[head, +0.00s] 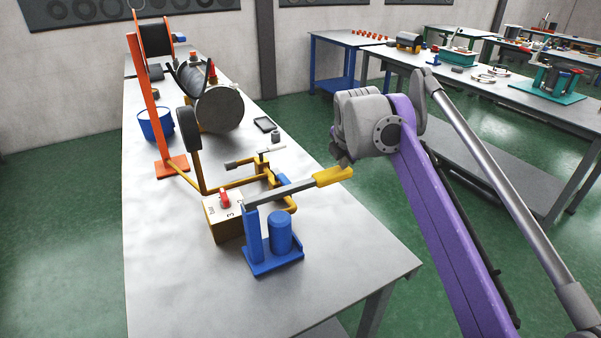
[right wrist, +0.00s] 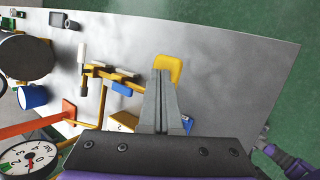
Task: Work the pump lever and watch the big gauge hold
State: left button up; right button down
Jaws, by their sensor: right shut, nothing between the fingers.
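The pump (head: 272,245) is blue, with an upright post and a cylinder, near the table's front. Its grey lever (head: 290,190) slants slightly up to the right and ends in a yellow handle (head: 333,177). My right gripper (head: 342,158) is just above the handle's end, shut and empty. In the right wrist view its closed fingers (right wrist: 162,75) overlap the yellow handle (right wrist: 174,66); contact cannot be told. The big gauge (head: 188,130) is edge-on in the head view. Its white dial (right wrist: 29,161) shows in the right wrist view, partly cut off, with a small red needle. My left gripper is not in view.
A yellow box with a red knob (head: 224,200) and yellow pipes stand left of the pump. Behind are an orange post (head: 147,100), a grey cylinder (head: 220,108) and a blue bucket (head: 155,124). The table's (head: 345,255) right front part is clear.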

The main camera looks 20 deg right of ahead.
aim_at(344, 173)
dwell(0.3)
jog(key=shift+d+f+b, duration=0.2)
jog(key=shift+f+b, duration=0.4)
jog(key=shift+f, duration=0.8)
jog(key=shift+f+b, duration=0.35)
jog(key=shift+f, duration=0.35)
jog(key=shift+r+p, duration=0.75)
jog(key=shift+p, duration=0.15)
jog(key=shift+a+r+p, duration=0.2)
jog(key=shift+r+p, duration=1.05)
jog(key=shift+r, duration=0.25)
